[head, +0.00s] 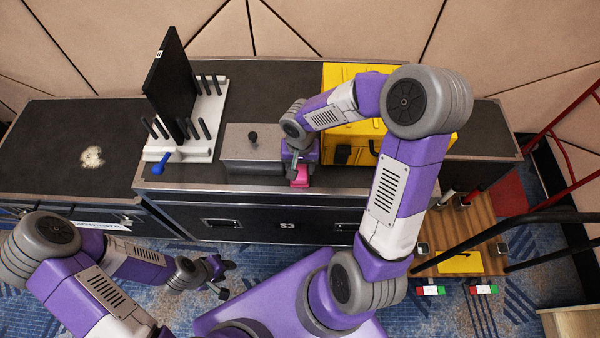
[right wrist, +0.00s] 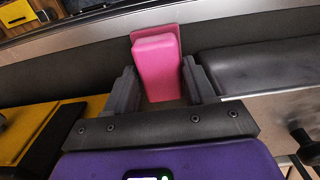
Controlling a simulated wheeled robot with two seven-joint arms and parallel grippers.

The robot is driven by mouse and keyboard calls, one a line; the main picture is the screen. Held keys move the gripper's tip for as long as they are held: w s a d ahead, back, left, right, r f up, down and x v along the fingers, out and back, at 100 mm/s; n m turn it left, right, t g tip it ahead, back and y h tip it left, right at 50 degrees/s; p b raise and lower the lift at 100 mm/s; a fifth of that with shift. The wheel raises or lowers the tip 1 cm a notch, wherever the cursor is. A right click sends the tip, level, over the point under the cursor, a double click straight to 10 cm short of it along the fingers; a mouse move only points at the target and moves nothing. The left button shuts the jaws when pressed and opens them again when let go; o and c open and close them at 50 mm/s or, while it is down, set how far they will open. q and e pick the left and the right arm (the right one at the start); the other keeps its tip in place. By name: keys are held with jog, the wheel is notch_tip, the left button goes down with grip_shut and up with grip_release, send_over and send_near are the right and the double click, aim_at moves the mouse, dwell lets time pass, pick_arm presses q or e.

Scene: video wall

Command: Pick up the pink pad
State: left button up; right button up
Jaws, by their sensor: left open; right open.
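In the right wrist view the pink pad (right wrist: 158,62) shows as a block with a thin back plate. My right gripper (right wrist: 163,85) is open, with one finger on either side of the pad's near part. I cannot tell whether the fingers touch it. In the head view my right gripper (head: 296,170) is directly over the pad and hides part of it. My left gripper (head: 222,277) is open and empty, low in front of the cases.
A grey metal box (head: 238,165) with a black knob stands left of the pad. A yellow case (head: 340,75) is behind my right arm. A white rack (head: 207,110) with black pegs and a dark panel stands left. A wooden cart (head: 480,225) is at right.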

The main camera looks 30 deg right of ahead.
aim_at(300, 168)
jog(key=shift+f, duration=0.15)
jog(key=shift+c, duration=0.3)
jog(key=c, duration=0.6)
jog(key=shift+r+p, duration=3.3)
jog(key=shift+r, duration=5.7)
jog(key=shift+c, duration=0.2)
